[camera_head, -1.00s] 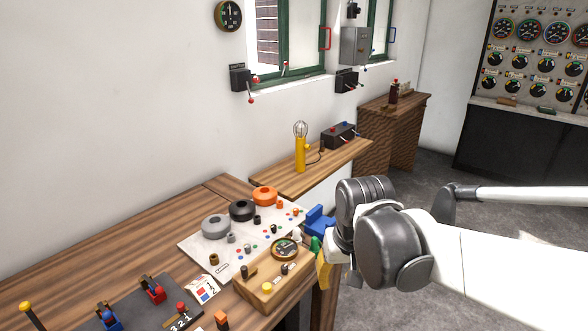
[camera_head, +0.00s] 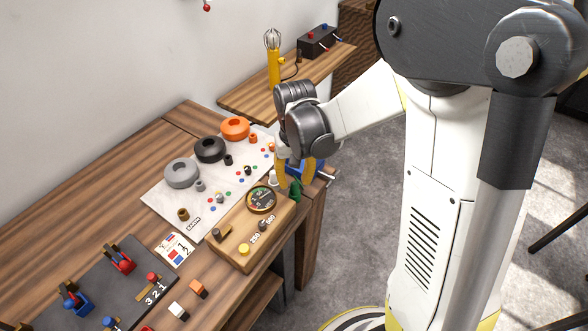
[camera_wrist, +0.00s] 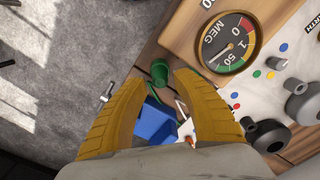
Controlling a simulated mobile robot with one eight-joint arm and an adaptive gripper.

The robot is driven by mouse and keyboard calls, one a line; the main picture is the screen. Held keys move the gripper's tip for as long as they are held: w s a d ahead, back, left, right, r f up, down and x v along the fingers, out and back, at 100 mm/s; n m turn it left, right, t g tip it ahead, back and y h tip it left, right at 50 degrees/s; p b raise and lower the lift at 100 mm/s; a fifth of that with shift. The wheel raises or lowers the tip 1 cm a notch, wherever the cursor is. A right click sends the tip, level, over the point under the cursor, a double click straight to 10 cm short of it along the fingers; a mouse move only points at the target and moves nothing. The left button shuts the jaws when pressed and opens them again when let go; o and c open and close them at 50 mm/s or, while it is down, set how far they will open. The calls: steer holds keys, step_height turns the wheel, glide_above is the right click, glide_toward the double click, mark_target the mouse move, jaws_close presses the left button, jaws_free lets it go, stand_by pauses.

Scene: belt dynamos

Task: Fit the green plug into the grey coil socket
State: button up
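The green plug (camera_head: 295,188) stands at the table's right edge beside the wooden meter box. In the wrist view the green plug (camera_wrist: 160,70) lies just beyond my fingertips, roughly centred between them. My gripper (camera_head: 294,182) is open, its yellow fingers spread around empty space; my gripper (camera_wrist: 163,84) looks empty in the wrist view too. The grey coil (camera_head: 182,173) sits on the white board, with a small grey socket (camera_head: 200,186) in front of it.
A blue clamp (camera_wrist: 155,122) with a metal handle lies beneath my fingers. The meter box (camera_head: 240,238) stands beside the white board (camera_head: 160,198). The black coil (camera_head: 209,149) and orange coil (camera_head: 235,127) stand further back. Open floor lies right of the table.

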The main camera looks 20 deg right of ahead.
mark_target(295, 183)
steer(key=shift+f+b, duration=0.35)
steer(key=shift+f, duration=1.15)
steer(key=shift+c, duration=0.6)
jaws_close()
steer(key=shift+r, duration=0.15)
steer(key=shift+r+p, duration=1.65)
steer(key=shift+r, duration=0.55)
steer(key=shift+w, duration=0.1)
